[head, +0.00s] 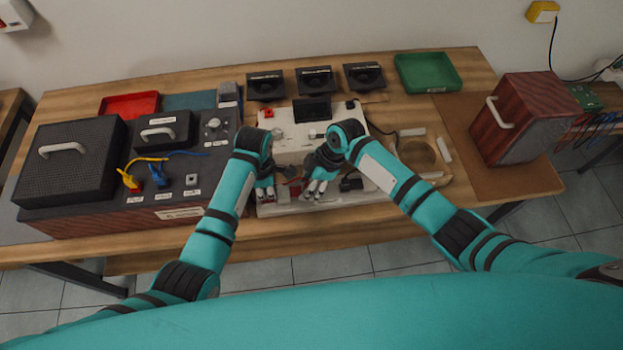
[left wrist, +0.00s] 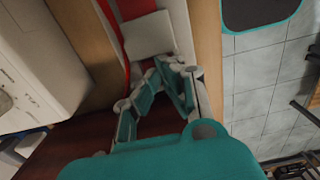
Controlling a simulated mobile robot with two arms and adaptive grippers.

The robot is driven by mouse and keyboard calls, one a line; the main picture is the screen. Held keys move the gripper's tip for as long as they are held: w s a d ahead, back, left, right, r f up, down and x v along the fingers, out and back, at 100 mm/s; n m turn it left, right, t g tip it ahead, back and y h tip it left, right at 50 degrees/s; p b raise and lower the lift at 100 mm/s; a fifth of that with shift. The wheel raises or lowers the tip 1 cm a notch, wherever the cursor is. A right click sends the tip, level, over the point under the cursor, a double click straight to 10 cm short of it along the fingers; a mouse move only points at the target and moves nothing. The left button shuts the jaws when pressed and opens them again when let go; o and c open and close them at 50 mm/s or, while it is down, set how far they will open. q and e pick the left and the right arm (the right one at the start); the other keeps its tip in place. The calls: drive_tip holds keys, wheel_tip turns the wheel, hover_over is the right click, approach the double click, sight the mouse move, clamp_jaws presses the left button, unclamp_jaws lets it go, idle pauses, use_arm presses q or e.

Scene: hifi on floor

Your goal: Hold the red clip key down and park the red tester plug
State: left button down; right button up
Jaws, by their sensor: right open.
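A white tester (head: 295,150) stands mid-table, with a pale low strip along its front. My left gripper (head: 265,192) is over the left end of that strip. In the left wrist view its fingers (left wrist: 160,76) come together beside a pale block (left wrist: 148,36) with a red strip (left wrist: 113,28) along it. I cannot tell which red part is the clip key or whether it is pressed. My right gripper (head: 314,192) is open over the strip, just right of the left one. A small reddish part (head: 295,190) shows between the grippers; I cannot make out the red plug.
A dark amplifier box (head: 90,205) with yellow and blue plugs stands left. Several black speaker units (head: 314,80), a red tray (head: 130,104) and a green tray (head: 428,73) are behind. A wooden speaker cabinet (head: 520,118) stands right. A wooden ring (head: 420,155) lies right of the tester.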

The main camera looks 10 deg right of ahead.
clamp_jaws()
drive_tip(key=c, duration=0.6)
unclamp_jaws()
clamp_jaws()
drive_tip(key=shift+r, duration=0.55)
drive_tip(key=shift+r, duration=1.65)
